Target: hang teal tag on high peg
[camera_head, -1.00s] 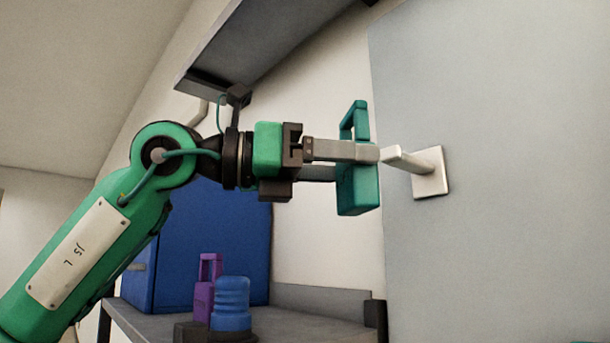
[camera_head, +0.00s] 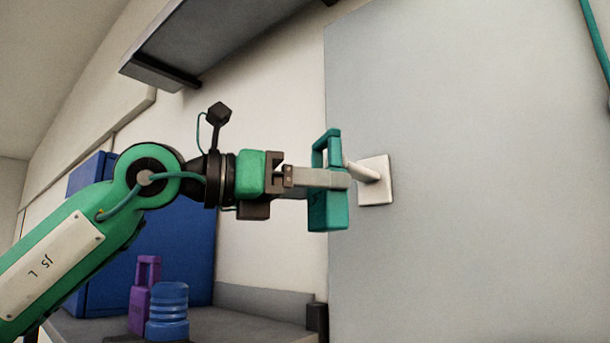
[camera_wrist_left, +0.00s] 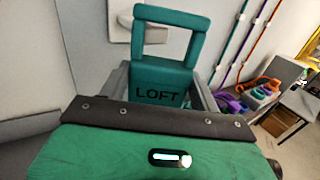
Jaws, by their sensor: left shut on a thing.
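The teal tag (camera_head: 328,212) has a solid lower block and an open square loop on top. It hangs upright in my left gripper (camera_head: 342,180), which is shut on its block. In the left wrist view the tag (camera_wrist_left: 160,92) reads "LOFT", with its loop above the fingers. A white peg (camera_head: 362,172) juts from a square white plate on the grey panel. Its outer end is level with the loop, at the loop's right side; I cannot tell whether it is inside the loop. The white plate (camera_wrist_left: 124,20) shows partly behind the loop in the wrist view. My right gripper is out of view.
A purple tag (camera_head: 141,295) and a blue ribbed object (camera_head: 168,312) stand on a lower grey shelf (camera_head: 240,325), before a blue box (camera_head: 190,250). A grey overhead shelf (camera_head: 215,35) is above my arm. The grey panel (camera_head: 480,200) is clear right of the peg.

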